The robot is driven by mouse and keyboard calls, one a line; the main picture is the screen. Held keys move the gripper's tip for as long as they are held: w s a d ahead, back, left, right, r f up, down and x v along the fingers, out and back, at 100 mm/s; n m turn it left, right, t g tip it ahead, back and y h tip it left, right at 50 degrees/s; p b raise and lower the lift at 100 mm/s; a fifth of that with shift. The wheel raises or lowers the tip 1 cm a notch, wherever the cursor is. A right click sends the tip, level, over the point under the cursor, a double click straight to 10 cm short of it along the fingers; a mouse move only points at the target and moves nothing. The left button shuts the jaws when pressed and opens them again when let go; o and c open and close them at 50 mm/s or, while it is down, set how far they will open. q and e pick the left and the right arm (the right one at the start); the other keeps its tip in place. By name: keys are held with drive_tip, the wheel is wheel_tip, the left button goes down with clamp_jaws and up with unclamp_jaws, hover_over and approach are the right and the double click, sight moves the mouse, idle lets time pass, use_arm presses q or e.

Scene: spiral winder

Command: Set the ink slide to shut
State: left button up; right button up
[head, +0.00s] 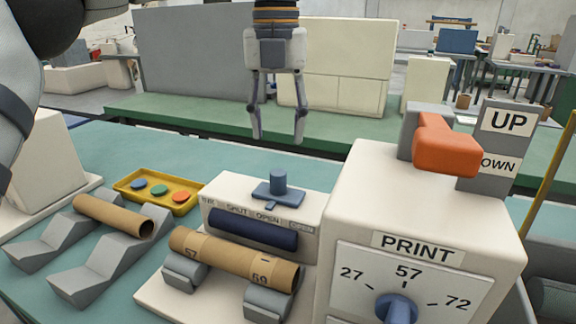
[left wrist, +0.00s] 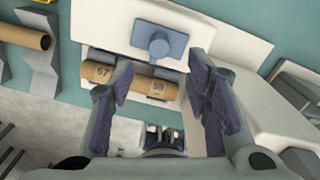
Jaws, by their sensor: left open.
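The ink slide (head: 279,190) is a blue plate with an upright round knob. It sits on top of a white housing (head: 312,208) whose front edge has small labels, among them SHUT and OPEN. The plate stands towards the OPEN side, right of the SHUT label. My left gripper (head: 278,138) points down with its fingers spread and empty, above and behind the slide in the head view. In the left wrist view the slide (left wrist: 158,45) shows beyond the open fingers (left wrist: 165,95), apart from them. My right gripper is not in view.
A cardboard tube (head: 235,258) marked with numbers lies on rollers in front of the housing. A PRINT box (head: 430,230) with a blue dial and an orange lever (head: 446,148) stands at right. Another tube (head: 112,214) and a yellow tray (head: 165,203) are at left.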

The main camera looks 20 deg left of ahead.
sight(278, 172)
use_arm(q)
wheel_tip(278, 172, down, 10)
drive_tip(key=shift+s, duration=0.1)
clamp_jaws()
